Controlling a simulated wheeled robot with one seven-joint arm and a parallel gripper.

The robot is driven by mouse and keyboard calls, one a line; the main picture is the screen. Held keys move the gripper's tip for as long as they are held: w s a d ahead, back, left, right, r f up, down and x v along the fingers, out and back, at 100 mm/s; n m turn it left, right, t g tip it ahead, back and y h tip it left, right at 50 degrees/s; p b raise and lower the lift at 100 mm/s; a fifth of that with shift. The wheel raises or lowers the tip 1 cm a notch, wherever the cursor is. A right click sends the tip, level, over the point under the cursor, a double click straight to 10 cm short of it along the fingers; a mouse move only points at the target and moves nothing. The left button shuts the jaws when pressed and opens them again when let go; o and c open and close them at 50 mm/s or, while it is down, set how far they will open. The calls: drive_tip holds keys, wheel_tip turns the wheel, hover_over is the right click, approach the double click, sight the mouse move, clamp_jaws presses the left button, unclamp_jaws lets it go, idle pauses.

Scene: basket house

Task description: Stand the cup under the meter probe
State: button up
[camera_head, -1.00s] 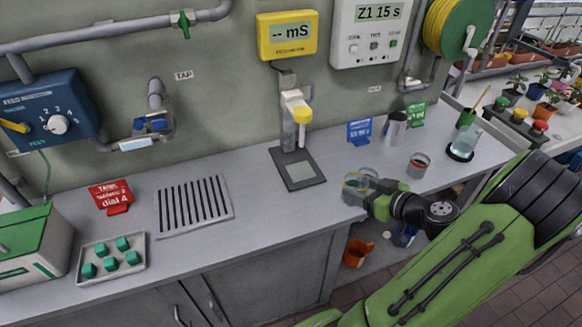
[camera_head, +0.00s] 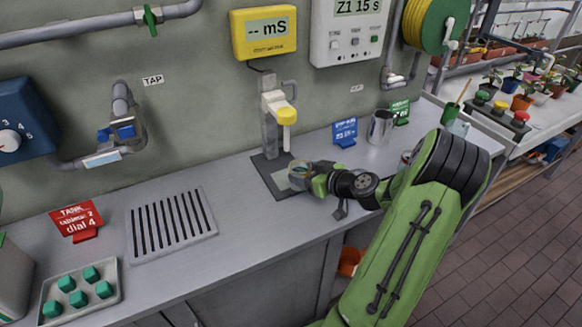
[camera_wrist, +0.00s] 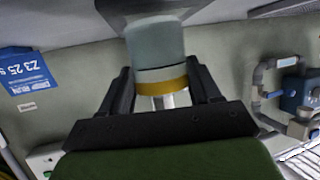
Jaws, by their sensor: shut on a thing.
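The meter (camera_head: 264,32) is a yellow box on the wall reading "-- mS". Its probe (camera_head: 287,126), with a yellow collar, hangs from a grey stand over a dark square base plate (camera_head: 282,190) on the bench. My gripper (camera_head: 306,178) is shut on the cup (camera_head: 298,170), at the front right part of the plate, in front of the probe. In the wrist view the cup (camera_wrist: 158,62) is a glassy vessel with a yellow band, between the two black fingers. Whether its bottom touches the plate I cannot tell.
A slotted drain tray (camera_head: 172,225) lies left of the plate, with clear bench between. A metal jug (camera_head: 381,127), blue card (camera_head: 345,132) and green card (camera_head: 400,112) stand to the right. A tray of green cubes (camera_head: 80,295) is front left.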

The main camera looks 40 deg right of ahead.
sight(294, 167)
drive_tip(key=w, duration=0.6)
drive_tip(key=shift+f, duration=0.7)
drive_tip(key=shift+s, duration=0.2)
drive_tip(key=shift+f, duration=0.15)
drive_tip(key=o, duration=1.2)
